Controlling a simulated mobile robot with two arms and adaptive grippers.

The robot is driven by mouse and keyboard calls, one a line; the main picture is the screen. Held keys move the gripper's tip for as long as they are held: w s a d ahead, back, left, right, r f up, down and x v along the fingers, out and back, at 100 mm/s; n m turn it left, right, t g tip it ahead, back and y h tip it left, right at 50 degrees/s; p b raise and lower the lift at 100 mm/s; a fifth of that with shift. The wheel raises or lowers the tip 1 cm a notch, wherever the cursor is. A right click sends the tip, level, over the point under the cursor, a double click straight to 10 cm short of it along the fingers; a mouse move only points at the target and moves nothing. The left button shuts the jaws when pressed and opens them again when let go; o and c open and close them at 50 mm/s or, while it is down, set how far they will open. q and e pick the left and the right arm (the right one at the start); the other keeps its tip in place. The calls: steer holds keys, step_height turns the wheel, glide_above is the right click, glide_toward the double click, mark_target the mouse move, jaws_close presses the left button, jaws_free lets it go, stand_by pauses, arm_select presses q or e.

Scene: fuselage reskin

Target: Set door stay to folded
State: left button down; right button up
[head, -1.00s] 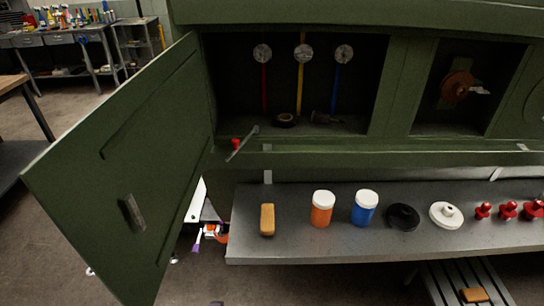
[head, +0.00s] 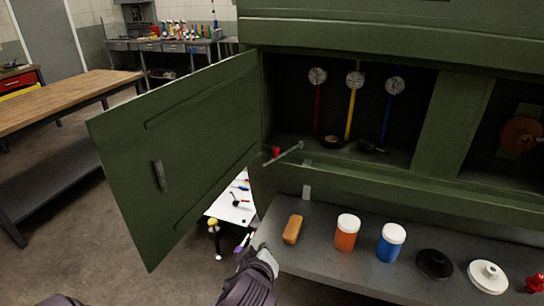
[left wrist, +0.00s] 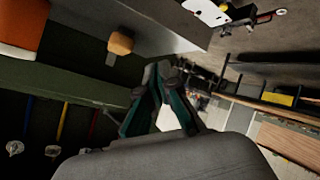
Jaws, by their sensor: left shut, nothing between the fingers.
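The door stay (head: 288,152) is a thin grey rod with a red knob at its left end. It lies slantwise at the lower front edge of the open bay, beside the hinge side of the green door (head: 180,155). The door stands swung open to the left. My left gripper (head: 262,252) is low in the head view, at the shelf's left end, below and apart from the stay. In the left wrist view its fingers (left wrist: 159,68) are shut and empty. My right gripper is not in view.
A grey shelf (head: 330,268) below the bay holds a tan block (head: 292,229), an orange jar (head: 346,232), a blue jar (head: 391,243), and black and white round parts. Three gauges hang inside the bay. A wooden bench (head: 75,98) stands at left, with open floor before it.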

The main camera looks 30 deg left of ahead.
arm_select(q)
steer(key=w+a+r+n+t+y, duration=0.1)
steer(key=w+r+n+t+y, duration=0.1)
steer(key=r+n, duration=0.3)
steer(key=w+a+r+n+t+y, duration=0.2)
steer(key=w+r+n, duration=0.3)
steer(key=r, duration=0.5)
steer(key=shift+r+n+y, duration=0.15)
steer(key=shift+n+y, duration=0.35)
steer(key=shift+n, duration=0.3)
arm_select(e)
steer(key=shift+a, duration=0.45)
arm_select(q)
steer(key=shift+a, duration=0.15)
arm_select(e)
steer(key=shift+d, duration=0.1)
arm_select(q)
steer(key=p+x, duration=0.4)
steer(key=x, duration=0.5)
steer(key=shift+w+a+r+p, duration=0.1)
steer(key=shift+w+r+p, duration=0.1)
steer(key=shift+w+p, duration=0.1)
steer(key=shift+w+a+f, duration=0.1)
steer(key=shift+w+a, duration=0.05)
steer(key=shift+w, duration=0.05)
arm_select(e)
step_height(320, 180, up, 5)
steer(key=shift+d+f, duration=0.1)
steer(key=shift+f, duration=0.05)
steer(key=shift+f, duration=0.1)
